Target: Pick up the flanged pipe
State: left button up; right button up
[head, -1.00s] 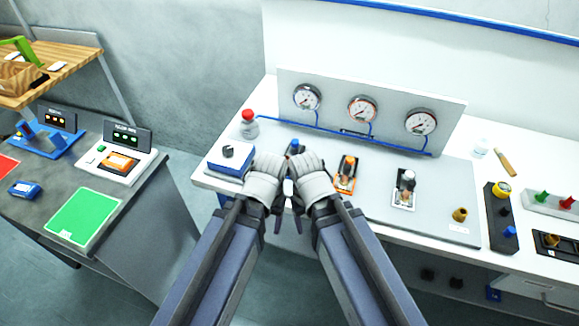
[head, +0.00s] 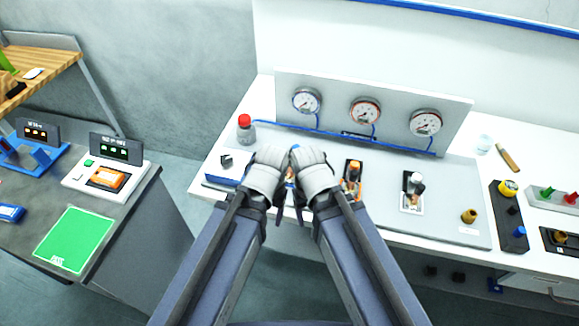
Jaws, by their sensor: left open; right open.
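I cannot pick out a flanged pipe with certainty. A small brass-coloured fitting (head: 469,216) stands at the right end of the grey panel on the white bench and may be it.
Three gauges (head: 365,112) stand at the back of the white bench (head: 390,240). Valves in an orange holder (head: 351,180) and a white holder (head: 412,192) sit on the panel. A red-capped bottle (head: 246,130) is at left. A grey table (head: 130,215) stands further left, across a floor gap.

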aim_at(290, 176)
jog(key=k+l+u, duration=0.7)
jog(key=l, duration=0.15)
